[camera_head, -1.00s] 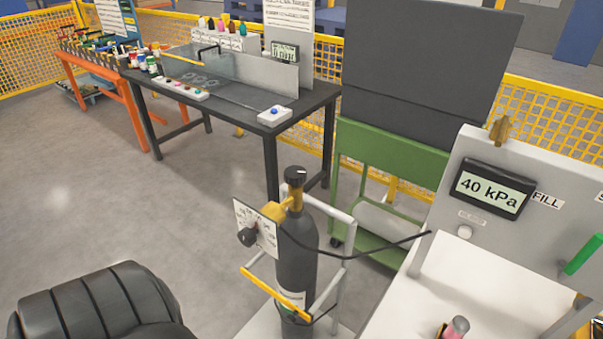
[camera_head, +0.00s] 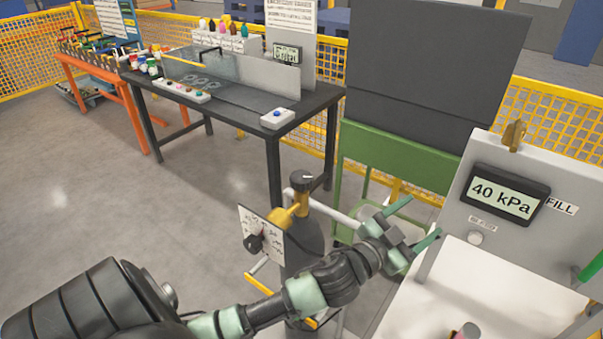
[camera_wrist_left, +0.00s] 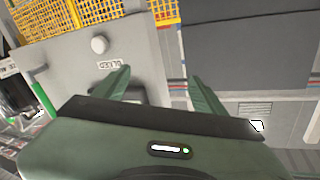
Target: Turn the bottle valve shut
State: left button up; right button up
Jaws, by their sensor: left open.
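The bottle valve (camera_head: 302,181) is a black round knob on a brass neck at the top of the dark gas bottle (camera_head: 305,245). The bottle stands upright in a frame, and my left arm hides its lower part. My left gripper (camera_head: 424,219) is open and empty, to the right of the bottle and apart from the valve. Its green fingers point right in the head view. In the left wrist view the spread fingers (camera_wrist_left: 160,88) have nothing between them, and the valve is not visible there. My right gripper is not in view.
A green cart (camera_head: 400,153) stands behind.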

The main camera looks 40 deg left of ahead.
pick_arm(q)
jog(key=w+d+r+m+g+h, duration=0.1)
jog(key=d+r+m+h, duration=0.6)
jog(key=r+m+h, duration=0.25)
jog(key=m+g+y, duration=0.4)
jog(key=g+y, duration=0.9)
jog(key=g, duration=0.4)
send_over(301, 177)
jog(key=shift+w+f, duration=0.1)
jog(key=shift+a+f, duration=0.1)
jog(key=shift+f, duration=3.65)
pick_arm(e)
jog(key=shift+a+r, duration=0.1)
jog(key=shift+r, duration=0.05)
